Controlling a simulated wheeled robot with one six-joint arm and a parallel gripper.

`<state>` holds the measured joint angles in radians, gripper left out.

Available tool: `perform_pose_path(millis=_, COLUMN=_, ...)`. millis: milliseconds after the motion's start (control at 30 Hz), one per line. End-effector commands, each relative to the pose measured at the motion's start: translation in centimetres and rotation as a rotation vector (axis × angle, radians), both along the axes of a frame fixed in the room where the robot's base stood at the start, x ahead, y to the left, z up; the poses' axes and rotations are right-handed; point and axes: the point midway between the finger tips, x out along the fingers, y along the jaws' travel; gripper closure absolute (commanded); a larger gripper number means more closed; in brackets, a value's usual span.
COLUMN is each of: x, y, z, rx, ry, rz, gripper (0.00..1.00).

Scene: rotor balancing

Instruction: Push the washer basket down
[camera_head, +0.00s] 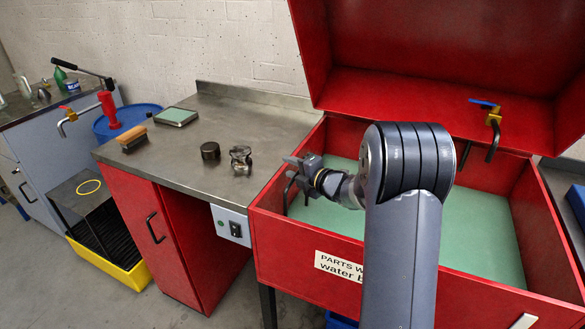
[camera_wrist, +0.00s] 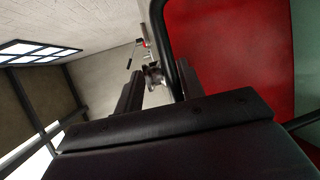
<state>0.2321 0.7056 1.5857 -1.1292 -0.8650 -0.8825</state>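The red parts washer (camera_head: 275,215) stands open on the right, with green liquid (camera_head: 480,225) in its tub. My gripper (camera_head: 297,168) is over the tub's left wall in the head view. A dark curved bar (camera_head: 289,193) shows just below it, perhaps the basket handle. In the wrist view, my gripper's dark fingers (camera_wrist: 156,88) stand apart with a gap between them. A black bent bar (camera_wrist: 162,30) rises beside the right finger; I cannot tell whether they touch. The basket itself is not clearly visible.
The metal bench (camera_head: 225,125) left of the washer holds a dark cylinder (camera_head: 210,151), a shiny metal part (camera_head: 241,160), a brush (camera_head: 132,138) and a green-topped scale (camera_head: 176,116). The raised red lid (camera_head: 450,40) stands behind the tub. A blue-handled valve (camera_head: 484,103) is at the back right.

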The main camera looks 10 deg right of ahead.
Motion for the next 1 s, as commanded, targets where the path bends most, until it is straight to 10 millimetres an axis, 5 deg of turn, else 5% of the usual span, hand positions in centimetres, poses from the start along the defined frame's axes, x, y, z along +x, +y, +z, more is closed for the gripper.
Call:
perform_pose_path(millis=267, x=-1.2, y=-0.9, z=0.7, rx=0.002, ry=-0.008, rz=-0.003, gripper=0.67)
perform_pose_path(millis=700, x=-8.0, y=-5.0, z=1.8, rx=-0.001, ry=-0.002, rz=-0.003, gripper=0.67)
perform_pose_path(millis=1000, x=-9.1, y=-5.5, z=2.0, rx=0.000, ry=0.000, rz=0.000, gripper=0.67)
